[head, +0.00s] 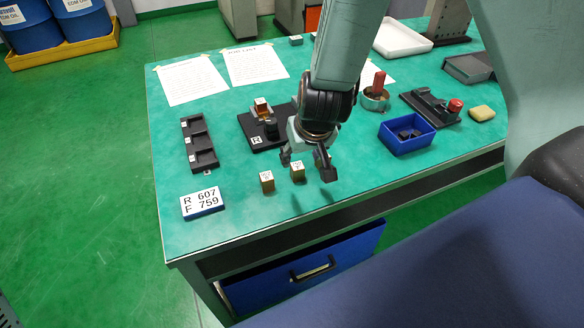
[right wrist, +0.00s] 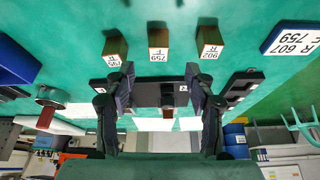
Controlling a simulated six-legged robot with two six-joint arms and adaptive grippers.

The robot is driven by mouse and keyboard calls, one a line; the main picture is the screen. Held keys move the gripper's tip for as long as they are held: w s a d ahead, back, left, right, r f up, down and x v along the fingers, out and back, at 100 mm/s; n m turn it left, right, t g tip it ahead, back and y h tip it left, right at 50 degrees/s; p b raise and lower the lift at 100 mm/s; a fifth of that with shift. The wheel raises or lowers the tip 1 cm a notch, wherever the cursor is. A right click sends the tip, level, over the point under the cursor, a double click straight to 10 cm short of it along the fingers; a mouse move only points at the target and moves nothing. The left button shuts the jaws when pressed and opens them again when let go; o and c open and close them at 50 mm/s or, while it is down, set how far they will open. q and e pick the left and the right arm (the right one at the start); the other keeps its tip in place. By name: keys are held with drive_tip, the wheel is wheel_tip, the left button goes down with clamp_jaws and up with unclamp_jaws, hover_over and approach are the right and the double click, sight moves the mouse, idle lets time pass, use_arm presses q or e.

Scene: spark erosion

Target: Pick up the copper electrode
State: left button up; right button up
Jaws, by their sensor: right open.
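The head view shows a brownish block (head: 267,181) and a yellowish block (head: 297,170). The right wrist view shows three in a row: block 795 R (right wrist: 115,46), block 759 F (right wrist: 158,42) and block 902 R (right wrist: 210,42). I cannot tell for certain which is the copper electrode. My right gripper (head: 307,164) is open and empty, pointing down just behind and above the blocks; its fingers also show in the right wrist view (right wrist: 158,75). My left gripper is not in view.
A sign reading R 607, F 759 (head: 202,202) lies front left. A black three-slot rack (head: 199,144) and a black fixture holding a block (head: 253,131) stand behind. A blue bin (head: 407,139) is right.

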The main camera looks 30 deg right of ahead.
sight(299, 167)
drive_tip(key=b+x, duration=0.1)
drive_tip(key=x, duration=0.5)
drive_tip(key=shift+w+f+b, duration=0.25)
drive_tip(key=shift+f+b, duration=0.05)
drive_tip(key=shift+f, duration=0.15)
drive_tip(key=shift+d, duration=0.3)
drive_tip(key=shift+w+a, duration=0.1)
drive_tip(key=shift+a, duration=0.15)
drive_tip(key=c, duration=0.5)
drive_tip(key=shift+d, duration=0.2)
drive_tip(key=c, duration=0.4)
drive_tip(key=shift+a, duration=0.1)
clamp_jaws()
